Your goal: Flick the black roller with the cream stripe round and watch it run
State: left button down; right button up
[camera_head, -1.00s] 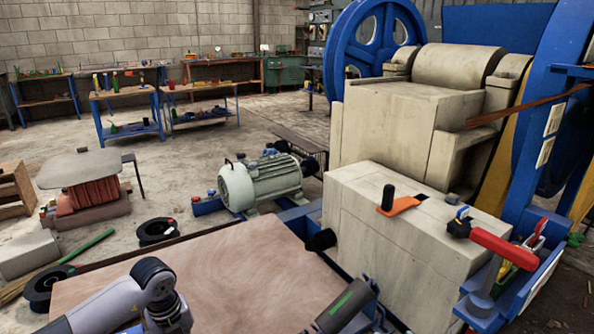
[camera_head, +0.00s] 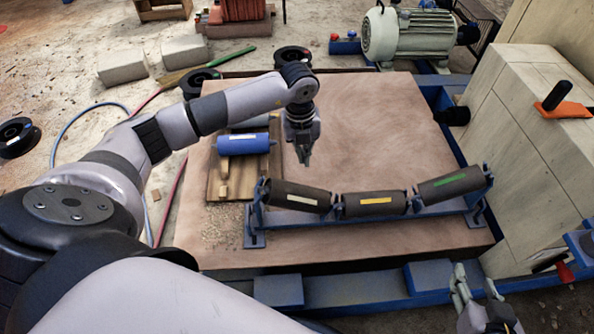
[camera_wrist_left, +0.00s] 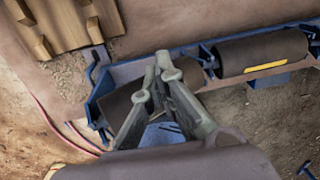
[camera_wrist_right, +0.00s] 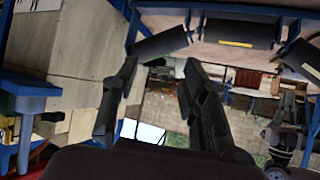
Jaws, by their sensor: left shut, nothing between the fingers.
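The black roller with the cream stripe (camera_head: 297,196) is the left one of three rollers on a blue frame (camera_head: 365,219) and tilts down toward the middle. The middle roller has a yellow stripe (camera_head: 370,204); the right one has a green stripe (camera_head: 452,184). My left gripper (camera_head: 304,158) is shut and empty, pointing down just behind the cream-striped roller. In the left wrist view its fingers (camera_wrist_left: 161,68) partly cover that roller (camera_wrist_left: 120,101), and the stripe is hidden; I cannot tell whether they touch it. My right gripper (camera_head: 476,288) is open and empty at the lower right, away from the rollers.
A blue roller (camera_head: 243,144) lies on a wooden pallet (camera_head: 215,180) left of my left gripper. A pale block machine with an orange-based black handle (camera_head: 565,108) stands at the right. A motor (camera_head: 408,38) is behind. The tabletop (camera_head: 375,120) behind the rollers is clear.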

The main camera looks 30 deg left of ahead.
pick_arm(q)
jog(key=r+p, duration=0.1)
jog(key=r, duration=0.1)
jog(key=r+p, duration=0.1)
jog(key=w+d+r+p, duration=0.1)
jog(key=r+p, duration=0.1)
jog(key=shift+d+r, duration=0.1)
jog(key=shift+r, duration=0.2)
pick_arm(e)
jog(key=s+d+f+g+h, duration=0.1)
jog(key=s+d+f+g, duration=0.1)
jog(key=s, duration=0.4)
jog(key=s+d+f+g+h, duration=0.1)
jog(key=s+d+f+g, duration=0.1)
jog(key=s+g, duration=0.3)
jog(key=shift+s+f+g, duration=0.3)
jog(key=shift+s, duration=0.5)
jog(key=shift+d, duration=0.1)
